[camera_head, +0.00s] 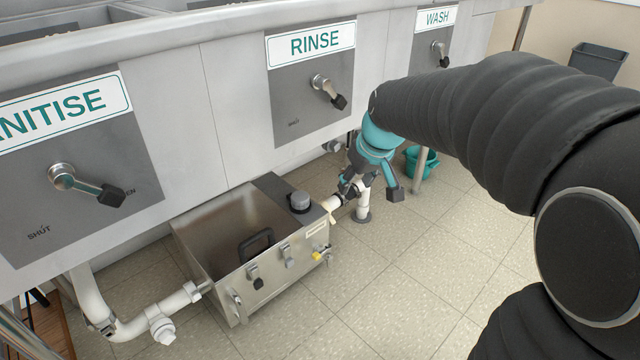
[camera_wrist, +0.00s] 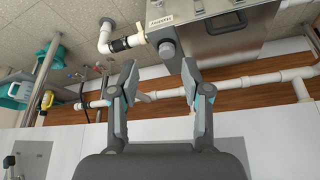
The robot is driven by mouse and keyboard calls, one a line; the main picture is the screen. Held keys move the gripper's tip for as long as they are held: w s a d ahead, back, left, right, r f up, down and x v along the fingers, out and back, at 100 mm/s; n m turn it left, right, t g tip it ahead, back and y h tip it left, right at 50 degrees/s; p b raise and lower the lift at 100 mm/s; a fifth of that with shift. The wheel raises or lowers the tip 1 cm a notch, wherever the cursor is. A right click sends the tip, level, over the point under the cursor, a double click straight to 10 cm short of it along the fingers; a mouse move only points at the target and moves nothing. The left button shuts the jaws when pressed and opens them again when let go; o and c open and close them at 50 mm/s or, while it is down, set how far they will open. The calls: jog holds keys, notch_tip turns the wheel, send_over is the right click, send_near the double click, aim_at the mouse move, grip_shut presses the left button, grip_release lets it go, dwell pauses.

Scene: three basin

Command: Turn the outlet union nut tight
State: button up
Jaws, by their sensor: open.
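The outlet pipe (camera_head: 333,203) leaves the right side of a steel box (camera_head: 215,235) low by the floor. In the wrist view the outlet union nut (camera_wrist: 135,40) is a pale ring beside the box, with a dark collar (camera_wrist: 119,45) and a white elbow (camera_wrist: 103,42) beyond it. My gripper (camera_head: 371,192) is open and empty, and partly covers the outlet fitting in the head view. In the wrist view its spread fingers (camera_wrist: 160,70) appear below the nut, apart from it. How tight the nut is cannot be told.
Steel basins with lever valves (camera_head: 325,90) overhang the box. A round dark knob (camera_wrist: 167,50) stands on the box near the outlet. White pipes (camera_wrist: 245,86) run nearby. A teal bucket (camera_head: 421,162) stands behind. The floor in front is clear.

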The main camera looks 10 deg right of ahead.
jog(key=w+d+f+n, duration=0.1)
jog(key=w+f, duration=0.4)
jog(key=w, duration=0.3)
jog(key=w+f+n, duration=0.1)
jog(key=w+f, duration=0.4)
jog(key=w, duration=0.2)
jog(key=n+g+y+p, duration=0.1)
jog(key=n, duration=0.1)
send_near(331, 219)
jog(key=b+x, duration=0.1)
jog(key=x, duration=0.8)
jog(key=shift+d+f, duration=0.1)
grip_shut()
